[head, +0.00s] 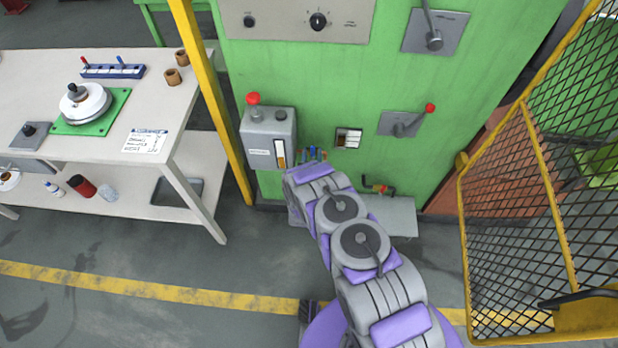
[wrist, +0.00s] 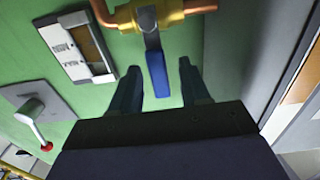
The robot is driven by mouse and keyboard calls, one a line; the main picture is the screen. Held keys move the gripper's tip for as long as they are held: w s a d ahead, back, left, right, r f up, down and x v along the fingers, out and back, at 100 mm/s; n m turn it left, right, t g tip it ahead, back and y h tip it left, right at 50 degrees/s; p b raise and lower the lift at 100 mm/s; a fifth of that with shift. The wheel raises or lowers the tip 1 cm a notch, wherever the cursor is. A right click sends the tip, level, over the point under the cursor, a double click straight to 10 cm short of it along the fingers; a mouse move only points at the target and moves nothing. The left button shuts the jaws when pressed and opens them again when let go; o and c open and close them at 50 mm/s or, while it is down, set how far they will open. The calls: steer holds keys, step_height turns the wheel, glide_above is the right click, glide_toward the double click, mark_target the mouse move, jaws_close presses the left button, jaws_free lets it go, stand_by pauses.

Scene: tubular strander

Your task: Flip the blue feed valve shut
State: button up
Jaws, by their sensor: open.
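The blue feed valve's handle (wrist: 157,76) shows in the wrist view as a flat blue lever on a brass valve body with copper pipe. It hangs downward in that picture, across the pipe line. My gripper (wrist: 161,68) is open, with one dark finger on each side of the handle. I see gaps between the handle and both fingers; depth is hard to judge. In the head view my gripper (head: 311,158) is at the green machine front, beside the grey box, and the valve is mostly hidden there.
A grey box (head: 268,138) with a red knob is left of my gripper. A small window (head: 348,138) and a red-tipped lever (head: 405,124) are to its right. A yellow post (head: 212,95) and mesh gate (head: 515,200) flank the area.

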steer(key=s+p, duration=0.3)
steer(key=s, duration=1.1)
steer(key=shift+s+a, duration=0.15)
steer(key=w+r+m+g, duration=0.3)
steer(key=w+r+g, duration=0.2)
steer(key=w+r, duration=0.55)
steer(key=s+d+r+g, duration=0.2)
steer(key=r+g, duration=0.1)
steer(key=r, duration=0.4)
steer(key=s+d+r+g, duration=0.3)
steer(key=r, duration=0.5)
steer(key=s+d+r+n+g+y, duration=0.1)
steer(key=s+d+r+g, duration=0.15)
steer(key=s+r, duration=0.45)
steer(key=s+d+r+n+g, duration=0.15)
steer(key=s+d+r, duration=0.3)
steer(key=s, duration=0.45)
steer(key=s+d+r+g, duration=0.1)
steer(key=s+d+r, duration=0.1)
steer(key=s, duration=0.6)
steer(key=s+d+r+g, duration=0.2)
steer(key=s+r, duration=0.2)
steer(key=s, duration=0.5)
steer(key=s+d+r+g+h, duration=0.1)
steer(key=s+d+r, duration=0.1)
steer(key=s, duration=0.7)
steer(key=shift+s+d+r+g, duration=0.15)
steer(key=shift+d+r+g, duration=0.25)
steer(key=shift+r, duration=0.05)
